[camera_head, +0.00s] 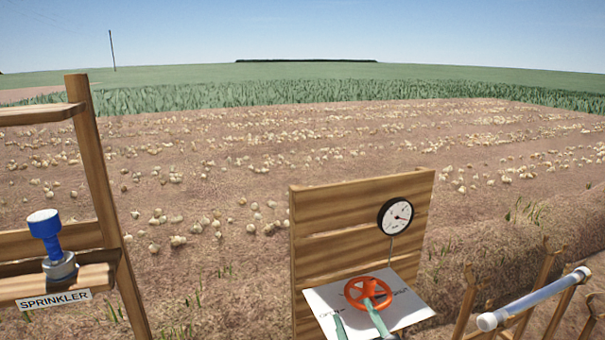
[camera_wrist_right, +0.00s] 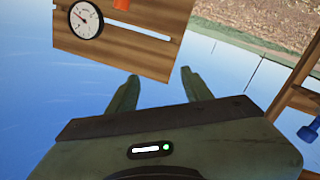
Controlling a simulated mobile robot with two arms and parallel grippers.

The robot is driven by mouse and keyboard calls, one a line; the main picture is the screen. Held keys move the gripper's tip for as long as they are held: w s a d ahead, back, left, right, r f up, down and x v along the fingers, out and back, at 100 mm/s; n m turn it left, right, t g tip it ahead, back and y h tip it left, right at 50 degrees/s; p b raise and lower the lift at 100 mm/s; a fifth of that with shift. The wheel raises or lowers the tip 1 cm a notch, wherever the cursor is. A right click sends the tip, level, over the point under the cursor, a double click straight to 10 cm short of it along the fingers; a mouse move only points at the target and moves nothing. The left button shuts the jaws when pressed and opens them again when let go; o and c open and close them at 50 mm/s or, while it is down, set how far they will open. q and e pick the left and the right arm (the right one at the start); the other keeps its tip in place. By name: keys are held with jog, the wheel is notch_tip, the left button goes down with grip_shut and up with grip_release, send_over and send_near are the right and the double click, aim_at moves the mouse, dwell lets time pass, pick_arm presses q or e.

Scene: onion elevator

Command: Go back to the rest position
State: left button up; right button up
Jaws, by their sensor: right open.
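My right gripper (camera_head: 353,308) shows at the bottom of the head view, its two green fingers apart and empty. One finger overlaps the red valve wheel (camera_head: 354,292) in that view. In the right wrist view the open fingers (camera_wrist_right: 159,74) have nothing between them, and a bit of the red wheel (camera_wrist_right: 122,4) shows at the top edge, apart from the fingertips. The wheel sits on a white labelled panel (camera_head: 322,298) in front of a wooden board (camera_head: 335,230). My left gripper is in neither view.
A round gauge (camera_head: 396,217) hangs on the board. On the left, a wooden frame (camera_head: 97,170) holds a blue-topped sprinkler (camera_head: 45,225). At the lower right, a pale metal tube (camera_head: 535,298) lies across wooden stakes. An onion field (camera_head: 210,195) stretches behind.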

jog(key=s+d+f+m+g+h, duration=0.2)
jog(key=s+d+f+g, duration=0.25)
jog(key=f, duration=0.25)
jog(key=s+d+f+m+g+h, duration=0.1)
jog(key=s+d+f+m+g, duration=0.15)
jog(key=s+f, duration=0.4)
jog(key=s+d+f+g, duration=0.2)
jog(key=s+f+g, duration=0.25)
jog(key=s, duration=0.45)
jog(key=s+d+f+g, duration=0.1)
jog(key=s+f+g, duration=0.3)
jog(key=s, duration=0.5)
jog(key=s+f+x, duration=0.1)
jog(key=s+x, duration=0.2)
jog(key=x, duration=1)
jog(key=s+x, duration=0.2)
jog(key=x, duration=1)
jog(key=s+d+f, duration=0.2)
jog(key=s+f, duration=0.6)
jog(key=s, duration=0.1)
jog(key=s+d+f+g, duration=0.1)
jog(key=s+f, duration=0.8)
jog(key=shift+d+f, duration=0.15)
jog(key=shift+d, duration=0.2)
